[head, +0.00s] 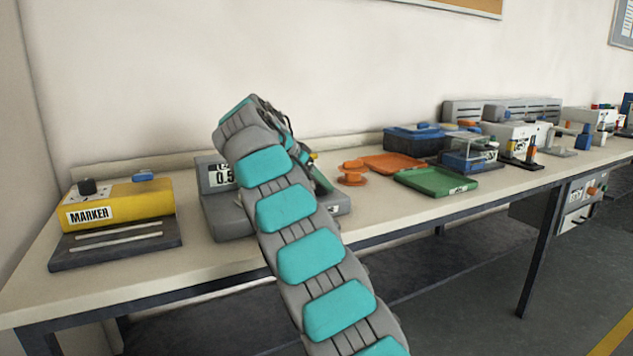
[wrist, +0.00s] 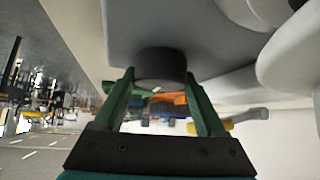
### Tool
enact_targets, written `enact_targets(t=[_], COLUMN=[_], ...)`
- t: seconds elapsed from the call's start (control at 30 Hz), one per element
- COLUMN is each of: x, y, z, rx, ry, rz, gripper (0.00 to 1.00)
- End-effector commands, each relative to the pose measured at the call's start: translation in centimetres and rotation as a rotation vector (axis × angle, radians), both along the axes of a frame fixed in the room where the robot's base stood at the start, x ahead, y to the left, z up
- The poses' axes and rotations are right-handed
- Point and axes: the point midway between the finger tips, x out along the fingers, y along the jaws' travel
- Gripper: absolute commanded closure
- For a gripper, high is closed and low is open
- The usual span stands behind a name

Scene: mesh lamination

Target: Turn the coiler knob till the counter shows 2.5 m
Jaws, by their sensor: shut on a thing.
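The coiler (head: 222,218) is a grey machine on the bench, partly hidden behind my arm in the head view. Its white counter (head: 220,176) shows digits that look like 0.5, with the right part cut off by my arm. In the wrist view the dark round knob (wrist: 161,62) sits between the two green fingers of my gripper (wrist: 160,76), which is shut on it. In the head view my arm hides the knob and most of the gripper.
A yellow marker machine (head: 118,205) stands left of the coiler on the bench (head: 380,217). To the right are an orange spool (head: 352,175), an orange tray (head: 393,162), a green tray (head: 436,181) and a blue box (head: 413,141). More machines stand farther right.

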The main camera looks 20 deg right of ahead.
Motion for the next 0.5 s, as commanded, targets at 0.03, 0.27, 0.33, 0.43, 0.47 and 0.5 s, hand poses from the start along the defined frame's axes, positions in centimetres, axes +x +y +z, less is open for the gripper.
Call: enact_targets(t=[0.03, 0.27, 0.33, 0.43, 0.47, 0.5], x=[0.02, 0.01, 0.01, 0.01, 0.01, 0.0], y=[0.0, -0.01, -0.01, -0.01, -0.02, -0.01], z=[-0.04, -0.03, -0.03, -0.01, -0.02, -0.01], rx=[0.001, 0.0, 0.0, 0.0, 0.0, 0.0], ry=[0.0, 0.001, 0.001, 0.001, 0.001, 0.001], rz=[0.0, 0.001, 0.001, 0.001, 0.001, 0.001], gripper=[0.82, 0.82, 0.26, 0.15, 0.11, 0.07])
